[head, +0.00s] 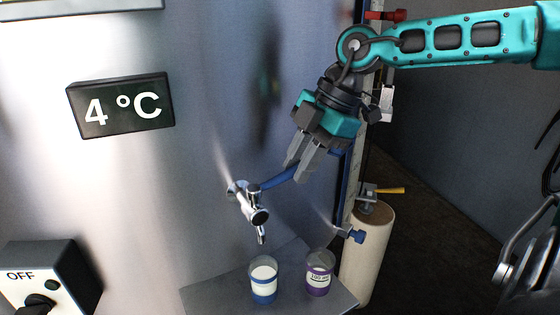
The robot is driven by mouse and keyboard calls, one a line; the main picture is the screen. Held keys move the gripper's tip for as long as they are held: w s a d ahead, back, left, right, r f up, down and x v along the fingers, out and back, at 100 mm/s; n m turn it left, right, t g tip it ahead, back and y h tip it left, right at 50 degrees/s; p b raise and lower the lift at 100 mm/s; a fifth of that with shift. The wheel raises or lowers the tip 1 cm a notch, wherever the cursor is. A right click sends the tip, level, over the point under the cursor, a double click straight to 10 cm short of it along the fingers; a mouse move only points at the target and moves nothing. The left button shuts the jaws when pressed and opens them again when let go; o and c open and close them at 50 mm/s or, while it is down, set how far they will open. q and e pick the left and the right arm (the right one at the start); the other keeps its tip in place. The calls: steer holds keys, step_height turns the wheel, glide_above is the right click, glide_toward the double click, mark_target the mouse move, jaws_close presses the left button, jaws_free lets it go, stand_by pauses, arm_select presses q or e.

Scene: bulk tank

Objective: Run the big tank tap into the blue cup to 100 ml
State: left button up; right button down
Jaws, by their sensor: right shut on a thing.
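The big tank tap (256,212) is chrome and sticks out of the steel tank wall, its spout pointing down. Its blue lever (277,180) reaches up and to the right. My right gripper (296,166) is shut on the outer part of this lever. The blue cup (264,290) is clear with a blue lower band and stands upright on the shelf below the spout. White shows in it above the blue; I cannot tell whether that is milk or a label. No stream shows between spout and cup. My left gripper is not in view.
A purple cup (319,278) marked 100 ml stands right of the blue cup on the steel shelf (216,297). A small blue-handled tap (352,236) and a pale cylinder (367,255) are further right. A 4 °C display (121,106) and an OFF switch box (62,277) are left.

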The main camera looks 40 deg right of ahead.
steer(key=shift+f, duration=0.15)
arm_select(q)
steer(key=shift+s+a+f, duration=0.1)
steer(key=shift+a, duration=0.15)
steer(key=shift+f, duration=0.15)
arm_select(e)
steer(key=c, duration=1)
jaws_free()
steer(key=shift+w, duration=0.1)
steer(key=shift+o, duration=0.2)
steer(key=shift+d+r, duration=0.2)
steer(key=shift+r, duration=0.35)
arm_select(q)
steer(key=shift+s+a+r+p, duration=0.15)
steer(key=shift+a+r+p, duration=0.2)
steer(key=shift+p, duration=0.35)
arm_select(e)
steer(key=v, duration=1.2)
